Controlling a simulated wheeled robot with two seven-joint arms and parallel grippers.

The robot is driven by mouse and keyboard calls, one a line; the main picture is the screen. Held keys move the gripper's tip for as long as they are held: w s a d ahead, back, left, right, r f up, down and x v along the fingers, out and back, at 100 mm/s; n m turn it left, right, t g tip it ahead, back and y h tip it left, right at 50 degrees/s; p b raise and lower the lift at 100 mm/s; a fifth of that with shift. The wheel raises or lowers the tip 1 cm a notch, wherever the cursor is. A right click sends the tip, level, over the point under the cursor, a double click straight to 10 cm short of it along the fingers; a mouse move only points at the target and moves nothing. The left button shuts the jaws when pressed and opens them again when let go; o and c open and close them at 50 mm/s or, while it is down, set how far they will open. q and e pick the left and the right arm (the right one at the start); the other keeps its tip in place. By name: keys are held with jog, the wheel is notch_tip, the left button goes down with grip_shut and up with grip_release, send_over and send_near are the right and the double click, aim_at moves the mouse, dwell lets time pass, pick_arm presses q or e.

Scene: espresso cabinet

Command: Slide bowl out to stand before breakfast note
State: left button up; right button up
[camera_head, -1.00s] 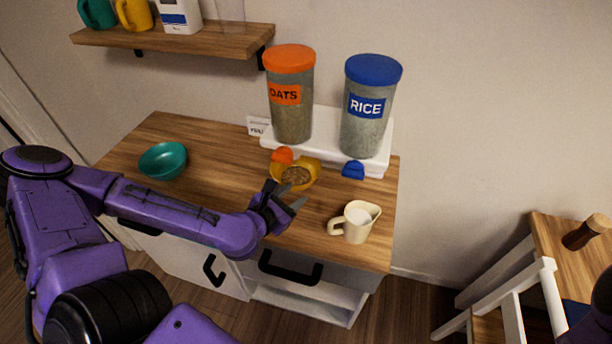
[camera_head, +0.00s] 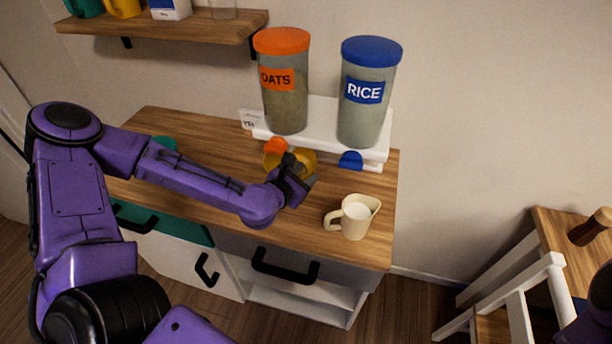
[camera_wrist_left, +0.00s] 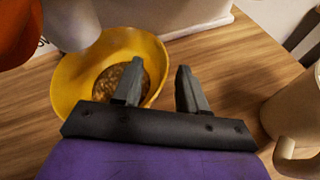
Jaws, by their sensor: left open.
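A yellow bowl (camera_head: 272,161) holding brown oats stands on the wooden counter under the orange-lidded OATS dispenser (camera_head: 285,95). My left gripper (camera_head: 312,181) is open at the bowl's near right side and partly hides it. In the left wrist view, the bowl (camera_wrist_left: 72,88) lies ahead; one finger of the left gripper (camera_wrist_left: 158,88) overlaps its inside and the other is right of its rim. Contact cannot be told. My right gripper is out of view.
A cream jug (camera_head: 353,217) with white contents stands right of the gripper. The blue-lidded RICE dispenser (camera_head: 368,100) stands beside OATS on a white stand (camera_head: 322,113). A teal bowl (camera_head: 163,143) is partly hidden behind my left arm.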

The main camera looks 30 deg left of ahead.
aim_at(308, 156)
pick_arm(q)
jog(key=shift+x, duration=1.3)
grip_shut()
jog(key=shift+s, duration=0.1)
